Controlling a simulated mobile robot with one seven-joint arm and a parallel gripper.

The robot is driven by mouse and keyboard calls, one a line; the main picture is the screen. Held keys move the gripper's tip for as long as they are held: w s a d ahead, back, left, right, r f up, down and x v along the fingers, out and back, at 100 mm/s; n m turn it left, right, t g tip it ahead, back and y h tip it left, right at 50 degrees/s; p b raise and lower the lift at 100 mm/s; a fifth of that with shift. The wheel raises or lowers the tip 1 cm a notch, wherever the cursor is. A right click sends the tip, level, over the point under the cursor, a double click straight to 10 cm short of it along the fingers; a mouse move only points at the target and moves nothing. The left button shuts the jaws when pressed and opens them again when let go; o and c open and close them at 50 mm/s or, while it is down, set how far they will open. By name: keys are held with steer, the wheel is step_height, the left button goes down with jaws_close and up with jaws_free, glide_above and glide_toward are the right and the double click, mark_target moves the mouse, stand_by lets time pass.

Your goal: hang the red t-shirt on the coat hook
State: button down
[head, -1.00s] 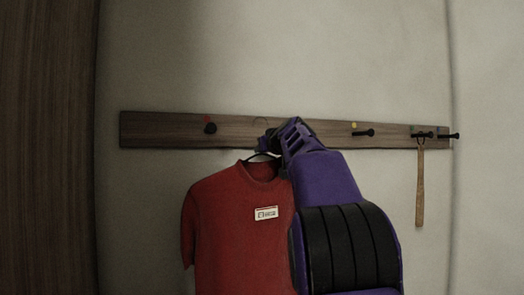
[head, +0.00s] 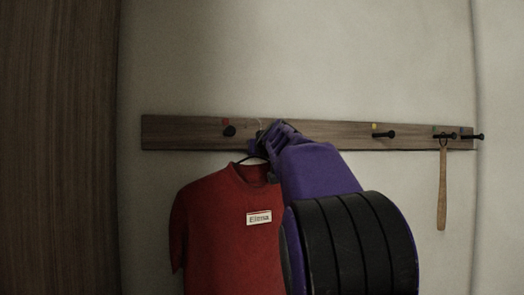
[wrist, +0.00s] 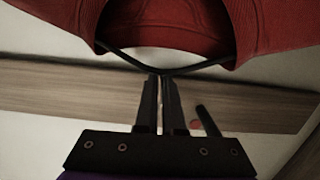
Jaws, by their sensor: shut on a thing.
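The red t-shirt (head: 225,225) hangs on a thin black hanger (head: 250,158), with a white label reading "Elena" on its chest. My gripper (head: 262,143) is shut on the hanger near its neck and holds the shirt in front of the wall. In the wrist view my gripper (wrist: 164,85) is closed around the hanger (wrist: 135,63), with the shirt's collar (wrist: 165,38) beyond it. A black coat hook (head: 229,130) with a red marker above it sits left of my gripper. The hanger's top is partly hidden by my gripper.
A wooden rail (head: 330,134) runs across the wall. A hook with a yellow marker (head: 384,133) is bare. At the right end, a wooden-handled item (head: 442,190) hangs from another hook, beside a further hook (head: 472,136). A dark wooden panel (head: 60,150) stands at the left.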

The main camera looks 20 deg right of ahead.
mark_target(230, 160)
steer(key=shift+a+r+p, duration=0.2)
steer(key=shift+a+p, duration=1.65)
steer(key=shift+a, duration=1.3)
steer(key=shift+a+f+b, duration=0.25)
steer(key=shift+f+b, duration=0.25)
steer(key=shift+f, duration=0.2)
steer(key=shift+a+f+b, duration=0.2)
steer(key=shift+f+b, duration=0.25)
steer(key=shift+f, duration=0.2)
steer(key=c, duration=1)
jaws_free()
steer(key=shift+o, duration=0.2)
steer(key=shift+f, duration=0.1)
